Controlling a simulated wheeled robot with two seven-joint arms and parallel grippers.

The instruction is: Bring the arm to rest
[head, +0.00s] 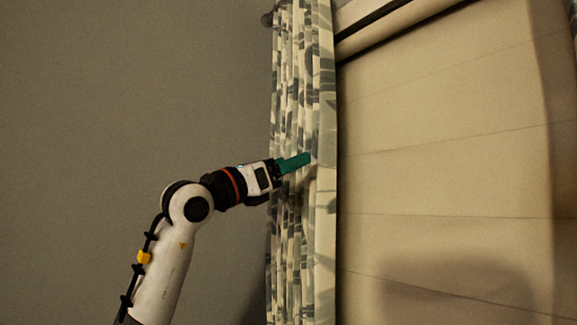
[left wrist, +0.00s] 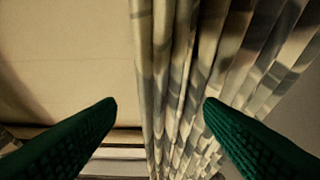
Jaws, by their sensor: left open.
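My left arm (head: 178,250) comes up from the lower left in the head view, bent at the elbow. Its gripper (head: 304,159) points right, in front of the patterned curtain (head: 325,90). In the left wrist view the two green fingers of the left gripper (left wrist: 160,103) stand wide apart with nothing between them. The curtain's folds (left wrist: 175,60) hang beyond the fingers; I cannot tell how close they are. My right gripper is not in view.
A pale blind or panel (head: 450,170) fills the right of the head view, with a dark shadow low on it. A plain grey wall (head: 130,90) fills the left. No bed or laundry is in view.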

